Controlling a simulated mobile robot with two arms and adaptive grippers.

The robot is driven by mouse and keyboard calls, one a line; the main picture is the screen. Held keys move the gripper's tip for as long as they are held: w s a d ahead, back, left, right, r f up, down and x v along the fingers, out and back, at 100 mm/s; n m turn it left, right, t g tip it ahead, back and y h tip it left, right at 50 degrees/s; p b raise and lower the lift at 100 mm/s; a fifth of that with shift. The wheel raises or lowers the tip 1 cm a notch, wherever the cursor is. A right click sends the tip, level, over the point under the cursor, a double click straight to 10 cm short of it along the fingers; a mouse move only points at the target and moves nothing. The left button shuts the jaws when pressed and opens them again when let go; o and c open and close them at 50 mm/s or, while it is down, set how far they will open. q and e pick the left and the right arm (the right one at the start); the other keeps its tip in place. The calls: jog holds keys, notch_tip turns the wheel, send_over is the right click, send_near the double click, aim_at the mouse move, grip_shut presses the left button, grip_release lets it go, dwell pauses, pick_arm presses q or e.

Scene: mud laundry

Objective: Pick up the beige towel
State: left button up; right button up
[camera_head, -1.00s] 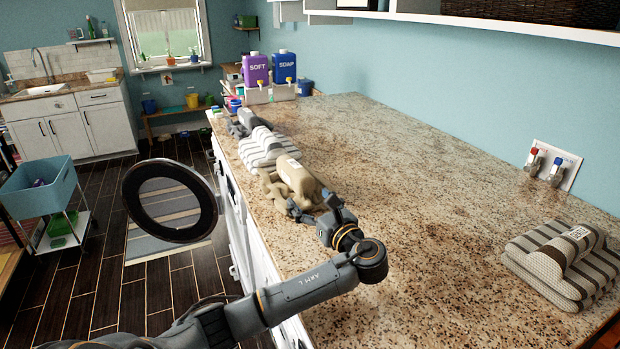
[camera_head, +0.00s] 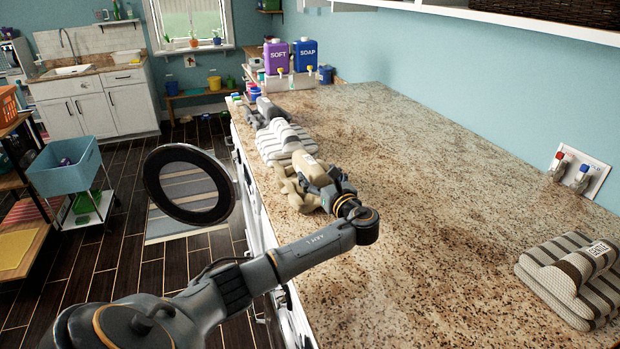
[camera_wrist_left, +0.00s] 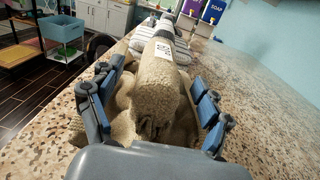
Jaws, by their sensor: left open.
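The beige towel (camera_head: 297,189) lies folded with a rolled part on top, near the left edge of the speckled counter. In the left wrist view the towel (camera_wrist_left: 157,85) fills the middle, with a white label on its rolled top. My left gripper (camera_head: 318,175) is at the towel's near end. In the left wrist view its open fingers (camera_wrist_left: 150,105) stand on either side of the roll, with the towel between them. Whether the fingers touch the towel cannot be told. My right gripper is not in view.
A grey striped towel (camera_head: 283,143) lies just behind the beige one, with a dark towel (camera_head: 266,108) beyond. Another striped towel (camera_head: 575,275) is at the right. SOFT (camera_head: 276,58) and SOAP (camera_head: 305,55) containers stand at the far end. The counter's middle is clear.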

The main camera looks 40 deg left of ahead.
aim_at(313, 167)
pick_arm(q)
jog(key=shift+p+x, duration=0.6)
jog(key=shift+x, duration=1.35)
jog(key=shift+r, duration=0.1)
grip_shut()
